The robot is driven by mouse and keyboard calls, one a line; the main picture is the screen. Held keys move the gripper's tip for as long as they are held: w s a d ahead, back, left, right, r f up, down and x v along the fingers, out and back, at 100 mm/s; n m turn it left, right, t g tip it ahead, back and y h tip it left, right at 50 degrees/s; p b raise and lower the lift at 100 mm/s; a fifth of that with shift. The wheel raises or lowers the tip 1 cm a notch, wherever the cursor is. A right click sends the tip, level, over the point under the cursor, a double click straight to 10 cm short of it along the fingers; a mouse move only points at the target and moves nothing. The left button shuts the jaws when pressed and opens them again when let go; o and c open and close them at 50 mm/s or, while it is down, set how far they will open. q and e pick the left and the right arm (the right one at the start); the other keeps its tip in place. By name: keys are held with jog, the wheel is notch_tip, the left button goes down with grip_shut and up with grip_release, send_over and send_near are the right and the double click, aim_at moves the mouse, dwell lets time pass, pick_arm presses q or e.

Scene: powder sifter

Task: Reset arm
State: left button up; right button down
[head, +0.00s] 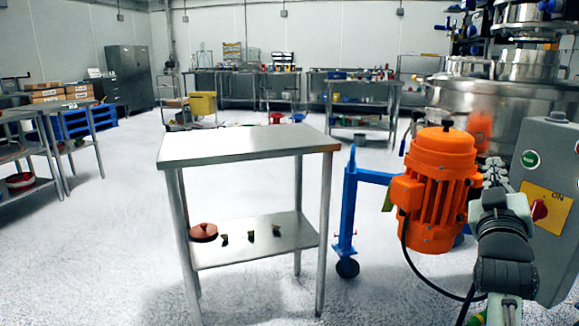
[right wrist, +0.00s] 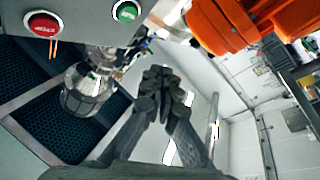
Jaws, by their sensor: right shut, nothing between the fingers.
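My right arm comes up at the right of the head view. My right gripper (head: 495,170) points up and away in front of the grey control box (head: 552,165). In the right wrist view the right gripper (right wrist: 163,78) has its dark fingers together, with nothing between them. The control box also shows in the right wrist view (right wrist: 75,12), with a red stop button (right wrist: 42,25) and a green button (right wrist: 126,11). An orange motor (head: 436,190) on a blue wheeled stand (head: 349,205) is just left of the right gripper. My left gripper is not in view.
A steel table (head: 245,146) with a bare top stands left of the motor. Its lower shelf (head: 280,228) holds a red-brown round lid (head: 203,232) and small dark pieces. A steel vessel (head: 480,100) is behind the motor. Open floor (head: 100,250) lies left.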

jog(key=s+a+f+n+g+y+p, duration=0.1)
jog(key=s+a+f+g+y, duration=0.15)
jog(key=f, duration=1.05)
jog(key=s+a+f+n+g+y+p, duration=0.1)
jog(key=s+a+f+g+y, duration=0.2)
jog(key=f, duration=1.1)
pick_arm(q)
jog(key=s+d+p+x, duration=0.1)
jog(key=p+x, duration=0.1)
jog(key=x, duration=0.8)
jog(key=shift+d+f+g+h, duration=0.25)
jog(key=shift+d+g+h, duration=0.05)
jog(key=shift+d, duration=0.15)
pick_arm(e)
jog(key=s+a+f+g+y, duration=0.1)
jog(key=s+a+f+g, duration=0.1)
jog(key=s+f, duration=0.5)
jog(key=s+a+f+g+y, duration=0.1)
jog(key=s+f+g, duration=0.4)
jog(key=s+f, duration=0.3)
jog(key=s+a+f+g+y, duration=0.1)
jog(key=s+a+f+g, duration=0.1)
jog(key=s+f, duration=0.5)
jog(key=shift+s+a+f+g, duration=0.15)
jog(key=shift+s+a+g, duration=0.2)
jog(key=shift+s+g, duration=0.45)
jog(key=shift+s, duration=0.1)
